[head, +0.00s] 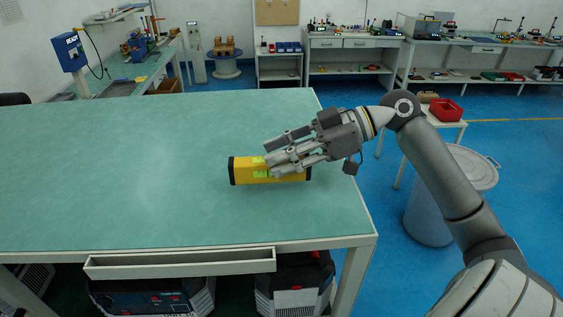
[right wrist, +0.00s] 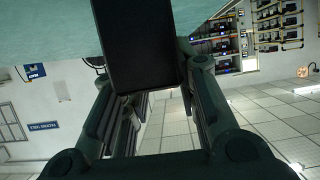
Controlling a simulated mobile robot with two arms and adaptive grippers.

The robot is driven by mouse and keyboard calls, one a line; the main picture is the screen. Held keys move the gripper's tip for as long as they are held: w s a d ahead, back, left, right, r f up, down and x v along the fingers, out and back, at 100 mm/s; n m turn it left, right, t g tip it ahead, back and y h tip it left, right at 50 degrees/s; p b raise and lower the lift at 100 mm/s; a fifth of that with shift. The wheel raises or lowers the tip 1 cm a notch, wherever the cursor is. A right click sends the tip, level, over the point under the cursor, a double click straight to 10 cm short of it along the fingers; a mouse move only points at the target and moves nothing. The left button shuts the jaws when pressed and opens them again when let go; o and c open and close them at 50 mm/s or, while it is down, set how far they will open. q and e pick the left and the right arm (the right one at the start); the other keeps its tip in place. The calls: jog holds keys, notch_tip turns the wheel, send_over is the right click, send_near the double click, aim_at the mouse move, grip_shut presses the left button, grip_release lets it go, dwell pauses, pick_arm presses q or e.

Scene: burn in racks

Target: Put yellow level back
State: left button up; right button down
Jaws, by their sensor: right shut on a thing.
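The yellow level (head: 243,172), with black end caps and a bright green patch, lies lengthwise left to right near the right end of the green-topped table (head: 120,170). My right gripper (head: 268,156) reaches in from the right and is shut on the level, with its fingers across the level's upper side and covering part of it. I cannot tell whether the level touches the tabletop. In the right wrist view, a dark end of the level (right wrist: 140,50) sits between the fingers, with the green top above. My left gripper is not in view.
The rest of the tabletop is clear. A shallow drawer (head: 180,264) sits at the table's front edge, with dark cases (head: 295,285) below. Workbenches line the back wall.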

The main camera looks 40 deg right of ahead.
notch_tip(320, 180, down, 3)
jog(key=shift+w+a+r+p, duration=0.15)
jog(key=shift+p, duration=0.7)
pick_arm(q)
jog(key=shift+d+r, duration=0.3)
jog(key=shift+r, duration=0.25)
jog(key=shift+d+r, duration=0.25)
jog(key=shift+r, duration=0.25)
pick_arm(e)
jog(key=shift+f, duration=0.25)
jog(key=c, duration=1.1)
grip_release()
jog(key=shift+c, duration=0.2)
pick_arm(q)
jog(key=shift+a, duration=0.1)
